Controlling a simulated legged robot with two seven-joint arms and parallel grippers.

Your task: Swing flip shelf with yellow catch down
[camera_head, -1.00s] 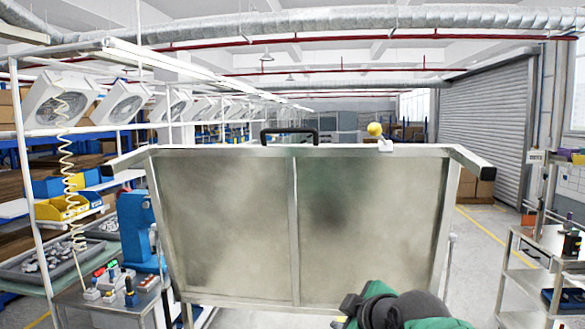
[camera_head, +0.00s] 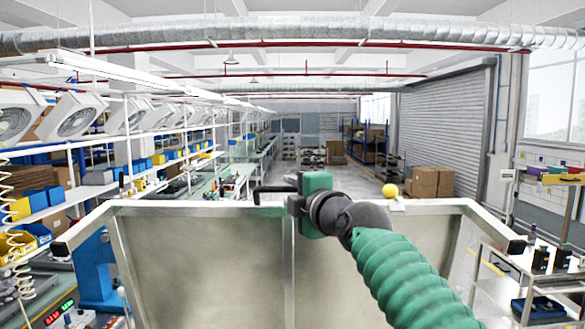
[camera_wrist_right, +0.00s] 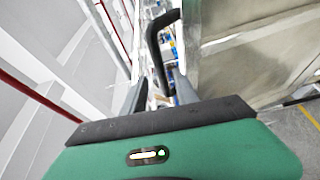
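The flip shelf (camera_head: 190,260) is a grey metal panel in a frame, standing raised in front of me. Its yellow catch (camera_head: 390,191) is a round knob on the top edge, right of centre. A black handle (camera_head: 272,189) sits on the top edge near the middle, partly hidden by my right gripper (camera_head: 290,203). In the right wrist view, the handle (camera_wrist_right: 156,45) is a black loop ahead of the gripper (camera_wrist_right: 160,97). Its two fingers stand apart, with the loop's lower end reaching between them. Contact cannot be told. My left gripper is out of view.
A blue device (camera_head: 95,268) and a side bench stand at the left. A metal cart (camera_head: 535,290) stands at the right. Cardboard boxes (camera_head: 425,182) lie behind the shelf. The space above the shelf's top edge is clear.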

